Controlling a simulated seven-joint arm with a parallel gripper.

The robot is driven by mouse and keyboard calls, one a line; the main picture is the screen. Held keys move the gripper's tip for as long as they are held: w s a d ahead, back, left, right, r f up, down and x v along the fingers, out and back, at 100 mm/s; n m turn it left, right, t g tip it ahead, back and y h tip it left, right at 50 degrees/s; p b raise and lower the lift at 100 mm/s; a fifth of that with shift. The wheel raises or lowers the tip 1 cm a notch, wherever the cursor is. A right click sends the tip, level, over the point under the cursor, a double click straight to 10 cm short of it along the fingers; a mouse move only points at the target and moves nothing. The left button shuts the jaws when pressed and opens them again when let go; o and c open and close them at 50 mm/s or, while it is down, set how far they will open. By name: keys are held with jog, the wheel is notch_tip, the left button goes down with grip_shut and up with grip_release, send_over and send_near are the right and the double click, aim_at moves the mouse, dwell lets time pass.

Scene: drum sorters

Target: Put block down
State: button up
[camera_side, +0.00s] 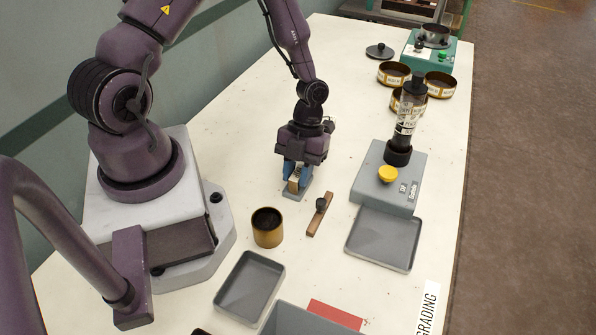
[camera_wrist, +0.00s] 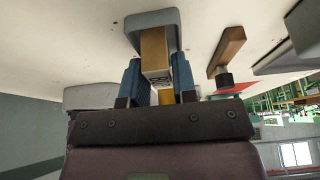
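A tan block (camera_side: 293,184) stands between the blue fingers of my gripper (camera_side: 297,180) in the middle of the table. In the wrist view the block (camera_wrist: 155,50) is flanked closely by both fingers (camera_wrist: 157,82), which look shut on it. Its far end meets a small grey base (camera_wrist: 150,19), which also shows under the fingers in the side view (camera_side: 292,195). The base is at table level; whether the block is joined to it or only rests on it I cannot tell.
A wooden bar with a dark knob (camera_side: 317,217) lies just right of the gripper. A brass cup (camera_side: 267,228) and a grey tray (camera_side: 249,287) are nearer the front. A grey device with a yellow knob (camera_side: 394,190) stands right.

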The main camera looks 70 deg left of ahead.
jog(key=v, duration=1.3)
jog(key=shift+s+d+r, duration=0.15)
jog(key=shift+s+d, duration=0.05)
jog(key=shift+s, duration=0.05)
jog(key=shift+s+d+r+n+t+y, duration=0.55)
jog(key=shift+s+d+r+n+t, duration=0.8)
jog(key=shift+r+n, duration=2.7)
jog(key=shift+s+d+r+n+t+y, duration=0.65)
jog(key=shift+s+r+n+t, duration=1.8)
jog(key=shift+n, duration=2.5)
jog(key=shift+s+d+r+n+t+y, duration=0.55)
jog(key=shift+s+d+r+n, duration=0.7)
jog(key=shift+r+n, duration=3.05)
jog(key=shift+f, duration=0.2)
